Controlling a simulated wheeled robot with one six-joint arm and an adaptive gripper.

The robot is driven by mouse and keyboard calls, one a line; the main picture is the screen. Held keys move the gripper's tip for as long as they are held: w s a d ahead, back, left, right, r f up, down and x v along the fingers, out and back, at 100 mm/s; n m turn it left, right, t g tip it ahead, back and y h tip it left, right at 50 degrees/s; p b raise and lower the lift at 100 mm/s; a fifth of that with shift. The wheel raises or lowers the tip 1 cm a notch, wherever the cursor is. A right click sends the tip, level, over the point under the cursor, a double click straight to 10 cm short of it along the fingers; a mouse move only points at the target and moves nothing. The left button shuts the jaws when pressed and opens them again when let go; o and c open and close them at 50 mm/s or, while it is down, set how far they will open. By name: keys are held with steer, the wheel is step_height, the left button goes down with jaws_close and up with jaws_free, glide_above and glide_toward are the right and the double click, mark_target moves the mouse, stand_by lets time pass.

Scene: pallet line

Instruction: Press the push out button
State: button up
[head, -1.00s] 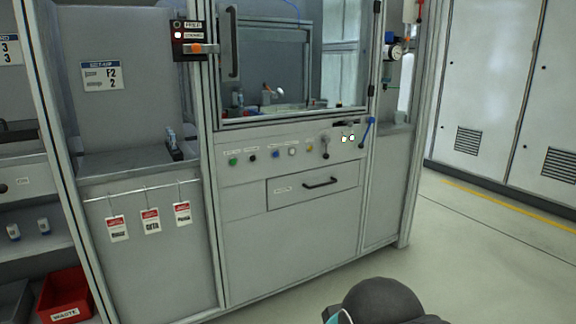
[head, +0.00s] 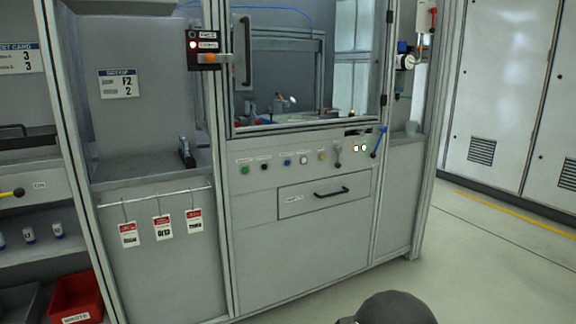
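A row of small push buttons runs along the grey machine panel (head: 300,215) below the window. My gripper does not show clearly; only a dark rounded part of my arm (head: 392,310) is at the bottom edge, well apart from the panel.
A drawer (head: 300,203) is below. A red bin (head: 78,300) stands at lower left. The floor on the right is clear.

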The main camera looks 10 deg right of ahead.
jaws_close()
stand_by(1.1)
